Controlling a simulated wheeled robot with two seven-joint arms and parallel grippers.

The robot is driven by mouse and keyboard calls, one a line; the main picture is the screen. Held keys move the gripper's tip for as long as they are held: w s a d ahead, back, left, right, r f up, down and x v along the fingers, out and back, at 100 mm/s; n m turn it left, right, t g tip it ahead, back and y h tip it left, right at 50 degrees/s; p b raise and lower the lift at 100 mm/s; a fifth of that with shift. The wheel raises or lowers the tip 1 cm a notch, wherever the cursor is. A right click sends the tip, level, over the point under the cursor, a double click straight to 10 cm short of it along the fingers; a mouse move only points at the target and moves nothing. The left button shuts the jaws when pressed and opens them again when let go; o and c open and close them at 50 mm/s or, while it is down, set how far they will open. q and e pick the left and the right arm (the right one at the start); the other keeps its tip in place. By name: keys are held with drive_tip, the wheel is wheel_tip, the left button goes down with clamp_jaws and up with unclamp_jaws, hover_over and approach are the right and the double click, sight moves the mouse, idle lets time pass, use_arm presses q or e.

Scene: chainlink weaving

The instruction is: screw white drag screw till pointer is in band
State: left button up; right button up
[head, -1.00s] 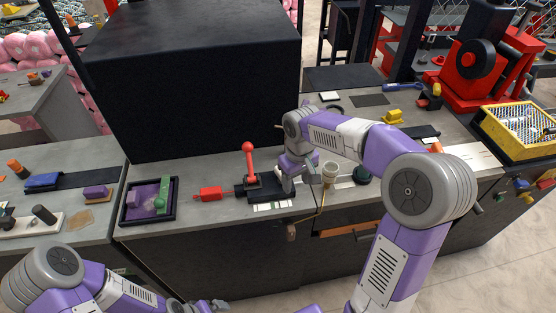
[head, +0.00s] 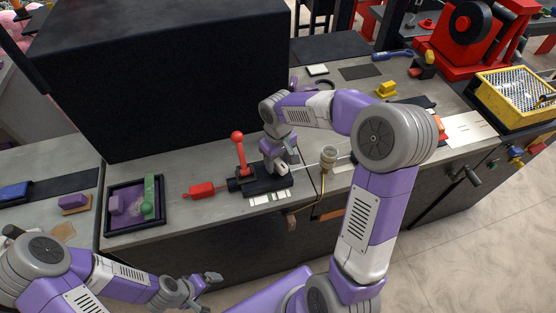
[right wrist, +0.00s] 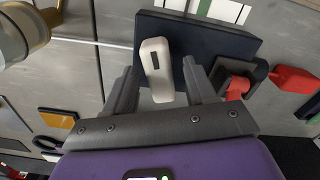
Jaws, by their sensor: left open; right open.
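The white drag screw (right wrist: 157,70), a rounded bar with a dark slot, stands at a black base block (right wrist: 200,38). In the right wrist view it lies between the two fingers of my right gripper (right wrist: 162,88), which is open with gaps beside it. The head view shows the black base (head: 258,186) with my right gripper (head: 283,163) just above it. A white scale card with green bands (head: 268,199) lies at the base's front; it is partly cut off in the wrist view. I cannot make out the pointer. My left gripper (head: 206,287) is open and empty, away from the bench.
A red-knobbed lever (head: 239,150) rises beside the base, with a red block (head: 201,190) to its left. A dark tray (head: 112,235) and large black box (head: 160,80) bound the left and back.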

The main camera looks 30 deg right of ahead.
drive_tip(key=c, duration=1)
drive_tip(key=shift+m+b, duration=0.4)
drive_tip(key=shift+m, duration=0.8)
clamp_jaws()
drive_tip(key=m, duration=0.3)
drive_tip(key=shift+f, duration=0.1)
drive_tip(key=shift+s, duration=0.1)
drive_tip(key=o, duration=1)
unclamp_jaws()
